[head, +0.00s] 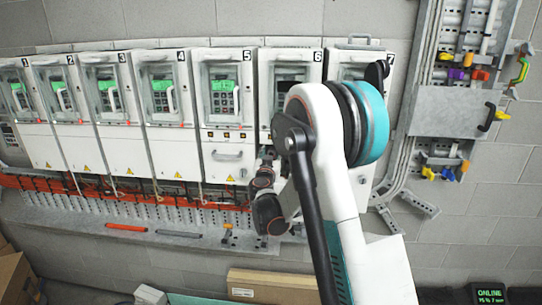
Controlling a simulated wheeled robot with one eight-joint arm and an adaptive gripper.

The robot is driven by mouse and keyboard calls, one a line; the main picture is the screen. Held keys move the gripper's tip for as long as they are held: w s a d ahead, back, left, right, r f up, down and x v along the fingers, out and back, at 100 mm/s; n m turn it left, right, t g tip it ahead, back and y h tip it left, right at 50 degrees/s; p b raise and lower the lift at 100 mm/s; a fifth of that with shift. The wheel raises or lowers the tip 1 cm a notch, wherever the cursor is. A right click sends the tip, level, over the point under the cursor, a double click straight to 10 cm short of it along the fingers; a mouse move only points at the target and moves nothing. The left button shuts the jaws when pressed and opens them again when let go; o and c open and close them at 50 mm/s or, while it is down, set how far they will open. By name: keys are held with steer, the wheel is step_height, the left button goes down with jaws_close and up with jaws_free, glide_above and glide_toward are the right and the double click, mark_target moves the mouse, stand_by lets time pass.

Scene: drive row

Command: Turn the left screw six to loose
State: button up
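Drive unit 6 (267,68) is a white cabinet in the row on the wall, in the head view. Its display window is dark, unlike the green displays of the units to its left. My arm crosses in front of its lower half and hides most of it. The left screw of unit six cannot be made out. Dark wrist joints of my arm show at the lower left of unit 6. My gripper is hidden behind my own arm links, so neither its fingers nor its contact can be seen.
Drive unit 5 (223,142) stands left of unit 6, and unit 7 (346,62) stands right, partly behind my arm. A perforated ledge (150,222) holding tools runs below the row. A grey panel with coloured tools (455,112) hangs at right. Boxes (270,287) lie below.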

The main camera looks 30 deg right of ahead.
steer(key=c, duration=0.5)
steer(key=shift+b, duration=0.35)
steer(key=shift+c, duration=0.2)
steer(key=n+b, duration=0.8)
steer(key=n, duration=0.3)
steer(key=shift+f, duration=0.1)
steer(key=n+b, duration=0.2)
steer(key=n, duration=0.4)
steer(key=shift+b, duration=0.35)
steer(key=n+b, duration=0.1)
steer(key=n, duration=0.4)
steer(key=shift+n, duration=0.4)
